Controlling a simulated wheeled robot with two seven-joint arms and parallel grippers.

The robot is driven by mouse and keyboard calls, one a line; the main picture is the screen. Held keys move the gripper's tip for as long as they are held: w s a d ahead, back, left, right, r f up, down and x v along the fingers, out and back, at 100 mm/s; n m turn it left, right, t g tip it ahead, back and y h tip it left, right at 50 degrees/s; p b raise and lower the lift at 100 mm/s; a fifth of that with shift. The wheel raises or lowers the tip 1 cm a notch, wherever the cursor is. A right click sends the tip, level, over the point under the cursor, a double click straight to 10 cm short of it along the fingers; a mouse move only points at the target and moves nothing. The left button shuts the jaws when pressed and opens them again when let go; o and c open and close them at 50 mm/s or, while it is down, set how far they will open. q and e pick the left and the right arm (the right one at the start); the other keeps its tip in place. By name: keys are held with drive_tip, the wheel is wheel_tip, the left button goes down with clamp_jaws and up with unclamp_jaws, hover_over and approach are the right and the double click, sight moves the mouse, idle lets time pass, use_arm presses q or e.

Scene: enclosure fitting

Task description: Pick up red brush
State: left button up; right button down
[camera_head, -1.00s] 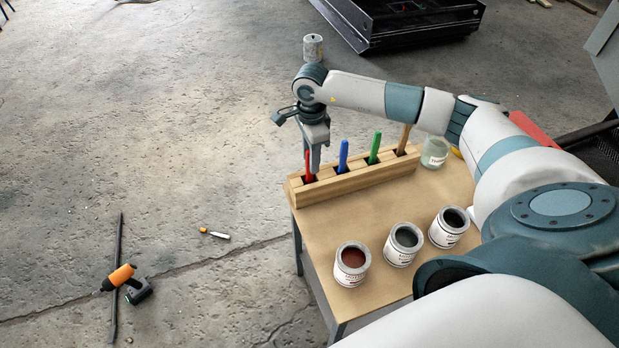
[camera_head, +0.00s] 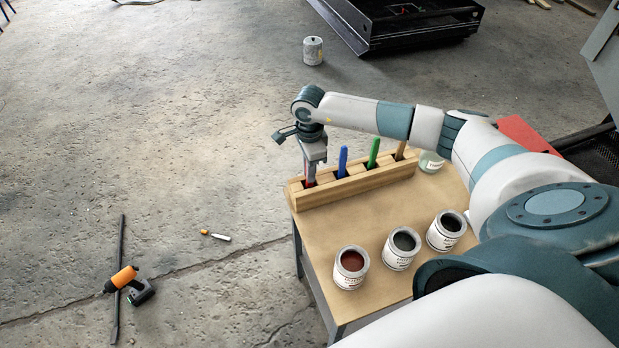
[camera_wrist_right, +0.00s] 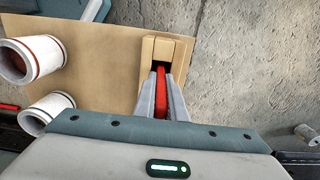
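The red brush (camera_head: 310,183) stands upright in the left end slot of a wooden block holder (camera_head: 350,188) on the table. My right gripper (camera_head: 311,172) is at that slot, pointing down, with its fingers around the brush handle. In the right wrist view the red handle (camera_wrist_right: 160,92) lies between the two fingers (camera_wrist_right: 162,95), with little or no gap on either side. I cannot tell whether they press on it. The brush's lower end is hidden in the holder. My left gripper is not in view.
In the holder stand a blue brush (camera_head: 342,162), a green brush (camera_head: 374,152) and a brown handle (camera_head: 400,151). Three paint cans, one of them reddish (camera_head: 351,268), stand at the table's front. A glass jar (camera_head: 431,162) is behind them. The tabletop (camera_head: 335,228) between holder and cans is clear.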

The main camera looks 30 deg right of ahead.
drive_tip(key=shift+r, duration=0.15)
drive_tip(key=shift+w+r+b, duration=0.1)
drive_tip(key=shift+r+b, duration=0.25)
drive_tip(key=shift+r, duration=0.2)
wheel_tip(320, 180, up, 17)
drive_tip(key=b, duration=0.5)
drive_tip(key=shift+f+b, duration=0.15)
drive_tip(key=shift+b, duration=0.25)
